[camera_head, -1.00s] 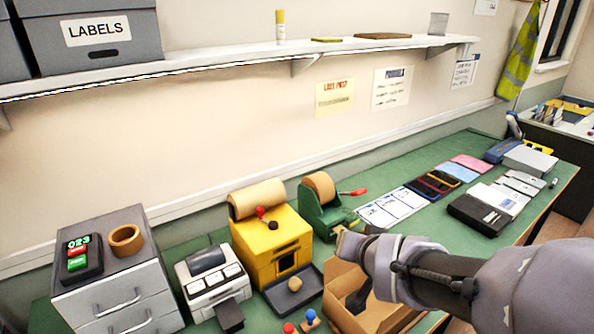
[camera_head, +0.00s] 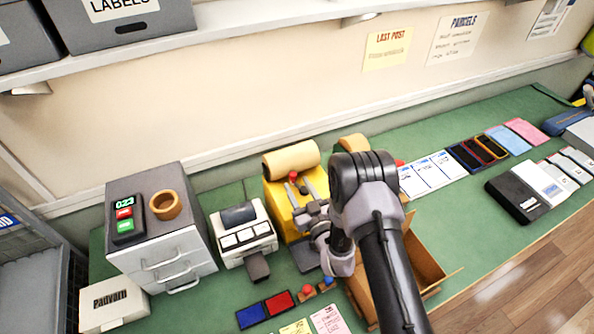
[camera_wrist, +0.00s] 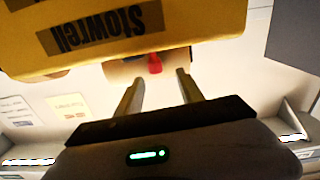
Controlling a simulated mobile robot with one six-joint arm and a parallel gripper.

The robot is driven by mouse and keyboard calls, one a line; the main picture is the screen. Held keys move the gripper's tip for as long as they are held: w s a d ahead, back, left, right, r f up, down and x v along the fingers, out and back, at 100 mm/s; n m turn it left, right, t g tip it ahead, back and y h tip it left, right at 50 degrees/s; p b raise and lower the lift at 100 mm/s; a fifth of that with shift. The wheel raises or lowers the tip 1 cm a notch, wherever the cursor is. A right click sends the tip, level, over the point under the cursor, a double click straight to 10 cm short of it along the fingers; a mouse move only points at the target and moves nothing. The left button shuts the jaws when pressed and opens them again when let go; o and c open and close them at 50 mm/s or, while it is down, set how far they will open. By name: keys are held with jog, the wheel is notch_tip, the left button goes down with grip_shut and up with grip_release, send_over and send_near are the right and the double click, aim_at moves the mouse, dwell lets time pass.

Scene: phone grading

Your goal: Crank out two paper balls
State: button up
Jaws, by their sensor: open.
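The yellow paper machine (camera_head: 277,200) stands on the green bench with a brown paper roll (camera_head: 290,160) on top. Its red crank knob (camera_head: 293,175) shows just beyond my gripper (camera_head: 306,198). In the wrist view, the yellow housing (camera_wrist: 200,25) fills the top and the red knob (camera_wrist: 154,64) sits ahead of my gripper (camera_wrist: 158,79), between the lines of its two fingers. My gripper is open and appears empty; I cannot tell whether it touches the knob. My arm hides much of the machine's front; its dark tray (camera_head: 304,256) shows only in part, and no paper ball is visible.
An open cardboard carton (camera_head: 430,262) stands right of the machine, partly behind my arm. A white label printer (camera_head: 243,232) and a grey drawer unit (camera_head: 160,235) stand to the left. Stamps and ink pads (camera_head: 265,310) lie in front. A shelf (camera_head: 230,35) runs above.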

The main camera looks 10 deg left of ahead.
aim_at(296, 177)
jog(key=w, duration=0.1)
jog(key=w+a, duration=0.1)
jog(key=w, duration=0.1)
jog(key=shift+w+a+f, duration=0.25)
jog(key=shift+a+f, duration=0.05)
jog(key=shift+f, duration=0.05)
jog(key=shift+s+r, duration=0.15)
jog(key=shift+s, duration=0.15)
jog(key=shift+w, duration=0.2)
jog(key=c, duration=0.6)
grip_shut()
jog(key=shift+w+a+f+m+h+b, duration=0.1)
jog(key=shift+f+m+h+b, duration=0.3)
jog(key=shift+b, duration=0.35)
jog(key=shift+r+m+t+h+b, duration=0.2)
jog(key=shift+m+t+h+b, duration=0.1)
jog(key=shift+t+h, duration=0.1)
jog(key=shift+w+r+h, duration=0.1)
jog(key=shift+r+h, duration=0.05)
jog(key=shift+h, duration=0.15)
jog(key=o, duration=0.6)
grip_release()
